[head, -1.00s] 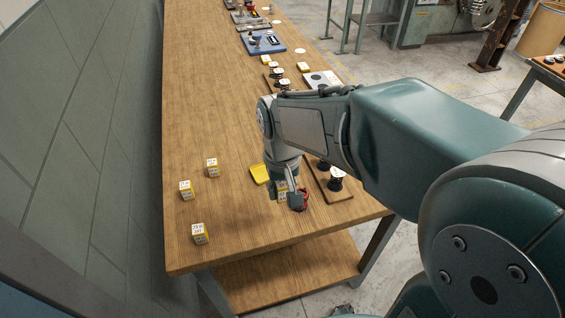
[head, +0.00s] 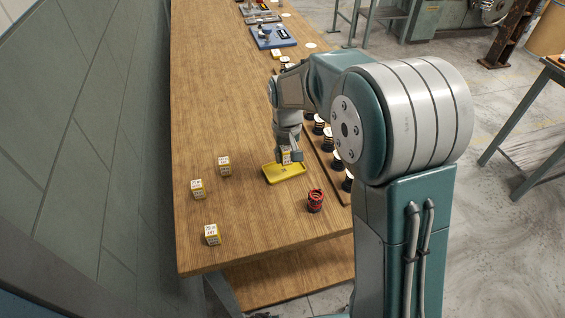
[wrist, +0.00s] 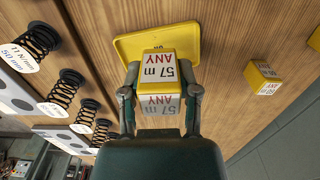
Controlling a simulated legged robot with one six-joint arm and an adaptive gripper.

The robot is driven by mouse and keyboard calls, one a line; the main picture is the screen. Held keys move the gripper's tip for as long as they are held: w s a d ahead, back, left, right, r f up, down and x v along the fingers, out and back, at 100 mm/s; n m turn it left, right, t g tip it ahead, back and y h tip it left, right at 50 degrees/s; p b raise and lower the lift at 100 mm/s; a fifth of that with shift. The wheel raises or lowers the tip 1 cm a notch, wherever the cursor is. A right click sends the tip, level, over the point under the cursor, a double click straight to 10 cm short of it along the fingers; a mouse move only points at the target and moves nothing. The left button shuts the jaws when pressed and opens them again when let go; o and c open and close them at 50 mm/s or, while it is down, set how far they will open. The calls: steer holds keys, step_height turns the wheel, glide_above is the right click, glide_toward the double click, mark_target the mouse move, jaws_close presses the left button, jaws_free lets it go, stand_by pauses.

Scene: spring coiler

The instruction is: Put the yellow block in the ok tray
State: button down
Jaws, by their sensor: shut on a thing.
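The ok tray (head: 272,177) is a shallow yellow tray on the wooden bench; it also shows at the top of the wrist view (wrist: 128,46), with part of its "OK" mark visible. My gripper (wrist: 160,92) is shut on a yellow block (wrist: 158,66) with white faces marked "57 m ANY". In the head view my gripper (head: 290,158) and the block are over the tray's back part. The block hides part of the tray, and I cannot tell whether it touches the tray floor.
Three similar yellow-and-white blocks (head: 198,188) stand on the bench left of the tray. A red coil spring (head: 315,201) stands in front right of it. Black springs with white tags (head: 337,160) line a board on the right. The bench's left middle is clear.

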mark_target(283, 169)
steer(key=w+f, duration=0.2)
steer(key=f, duration=0.1)
steer(key=shift+w+a+f, duration=0.1)
steer(key=shift+w+f, duration=0.05)
steer(key=shift+w, duration=0.2)
steer(key=shift+w+a+f, duration=0.15)
steer(key=shift+f, duration=1.55)
steer(key=shift+f, duration=0.1)
steer(key=shift+c, duration=1.7)
jaws_free()
